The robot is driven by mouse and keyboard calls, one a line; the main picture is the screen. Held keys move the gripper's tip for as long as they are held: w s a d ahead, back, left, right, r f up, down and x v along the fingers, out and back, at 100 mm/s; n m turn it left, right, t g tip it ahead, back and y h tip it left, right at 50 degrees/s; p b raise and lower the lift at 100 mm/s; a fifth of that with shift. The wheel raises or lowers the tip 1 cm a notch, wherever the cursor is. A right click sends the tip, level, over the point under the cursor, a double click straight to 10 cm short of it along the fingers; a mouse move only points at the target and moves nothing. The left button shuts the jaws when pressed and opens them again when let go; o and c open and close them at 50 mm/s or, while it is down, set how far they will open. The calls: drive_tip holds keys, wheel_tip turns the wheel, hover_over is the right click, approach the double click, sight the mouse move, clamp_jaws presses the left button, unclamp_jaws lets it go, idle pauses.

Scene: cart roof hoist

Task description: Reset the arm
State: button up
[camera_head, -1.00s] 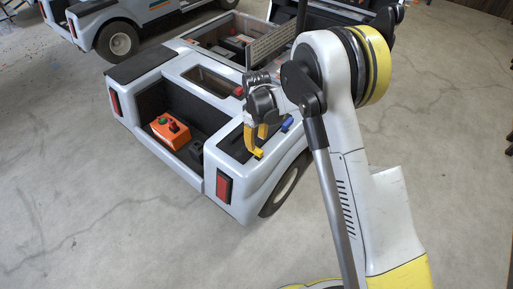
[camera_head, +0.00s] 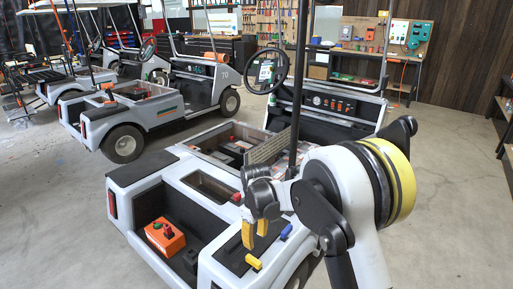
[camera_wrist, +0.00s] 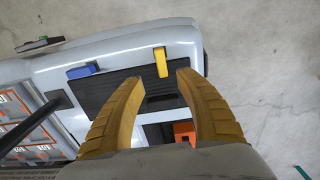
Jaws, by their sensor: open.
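My gripper (camera_head: 255,232) has yellow fingers and hangs over the rear right corner of the white cart (camera_head: 150,205) in the head view. In the wrist view the fingers (camera_wrist: 158,82) are spread apart with nothing between them. Below them lies a black ribbed panel (camera_wrist: 105,92) on the cart's corner, with a yellow block (camera_wrist: 160,62) and a blue block (camera_wrist: 82,71) near its edge. The yellow block (camera_head: 253,263) and blue block (camera_head: 286,232) also show in the head view, apart from the fingers.
An orange box (camera_head: 165,238) with buttons sits in the cart's rear recess. A dark upright post (camera_head: 298,90) and a steering wheel (camera_head: 268,72) rise beyond my arm. Another cart (camera_head: 125,110) stands at the back left.

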drive_tip(key=s+d+r+m+t, duration=0.2)
drive_tip(key=s+d+r, duration=0.35)
drive_tip(key=r, duration=0.35)
drive_tip(key=s+d+r+m+t, duration=0.1)
drive_tip(key=s+d+r+m, duration=0.2)
drive_tip(key=s+d+r, duration=0.45)
drive_tip(key=s+d+r+m+t, duration=0.2)
drive_tip(key=s+d, duration=0.1)
drive_tip(key=s, duration=0.4)
drive_tip(key=s+d+r+m+t, duration=0.1)
drive_tip(key=s+d+m+t, duration=0.1)
drive_tip(key=s, duration=0.4)
drive_tip(key=shift+s+d+r+m, duration=0.4)
drive_tip(key=shift+d+m, duration=0.3)
drive_tip(key=shift+d, duration=0.15)
